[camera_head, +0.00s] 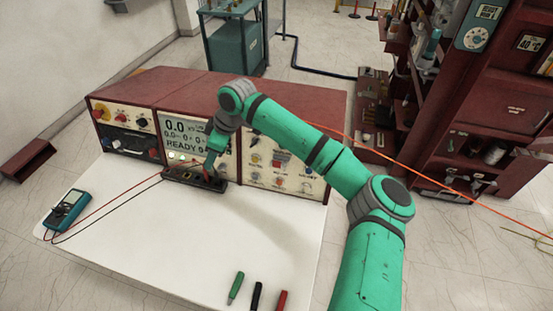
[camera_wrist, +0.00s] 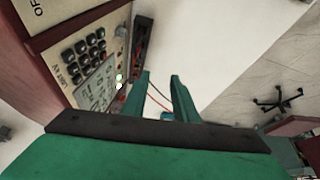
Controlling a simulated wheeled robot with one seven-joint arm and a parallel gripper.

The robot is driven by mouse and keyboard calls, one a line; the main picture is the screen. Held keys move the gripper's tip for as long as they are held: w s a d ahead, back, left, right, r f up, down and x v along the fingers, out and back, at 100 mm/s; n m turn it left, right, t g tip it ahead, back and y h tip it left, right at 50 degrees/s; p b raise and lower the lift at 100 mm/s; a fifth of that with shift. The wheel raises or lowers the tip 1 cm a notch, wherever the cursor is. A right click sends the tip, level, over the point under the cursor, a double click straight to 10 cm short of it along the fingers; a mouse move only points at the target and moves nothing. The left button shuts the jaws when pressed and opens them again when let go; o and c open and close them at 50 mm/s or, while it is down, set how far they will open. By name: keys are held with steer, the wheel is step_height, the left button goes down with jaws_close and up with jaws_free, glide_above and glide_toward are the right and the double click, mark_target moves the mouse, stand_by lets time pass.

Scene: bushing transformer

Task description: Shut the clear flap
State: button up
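My gripper (camera_head: 209,172) points down in front of the red test console (camera_head: 300,95), close to a dark box (camera_head: 178,174) at the console's foot. In the wrist view its two green fingers (camera_wrist: 160,76) stand apart with nothing held between them. The console's front has a display reading READY (camera_head: 177,133), knobs and buttons. I cannot make out a clear flap in either view. My arm and gripper hide part of the console's middle. The dark box also shows in the wrist view (camera_wrist: 142,42), and I cannot tell whether the gripper touches it.
A blue multimeter (camera_head: 67,208) with red and black leads lies at the left of the white table (camera_head: 150,245). Green (camera_head: 236,287), black (camera_head: 257,296) and red (camera_head: 281,300) probes lie at the front edge. The table's middle is clear. A red shelf unit (camera_head: 490,120) stands right.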

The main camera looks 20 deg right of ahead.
mark_target(277, 164)
steer(key=s+d+r+m+g+h, duration=0.15)
steer(key=d+r, duration=0.25)
steer(key=d, duration=0.6)
steer(key=s+d+r+g+h, duration=0.1)
steer(key=s+d+r+h, duration=0.25)
steer(key=d, duration=0.55)
steer(key=shift+y, duration=0.3)
step_height(277, 164, down, 9)
steer(key=shift+w+f, duration=0.1)
steer(key=shift+w, duration=0.05)
steer(key=shift+f, duration=0.6)
steer(key=shift+c, duration=0.5)
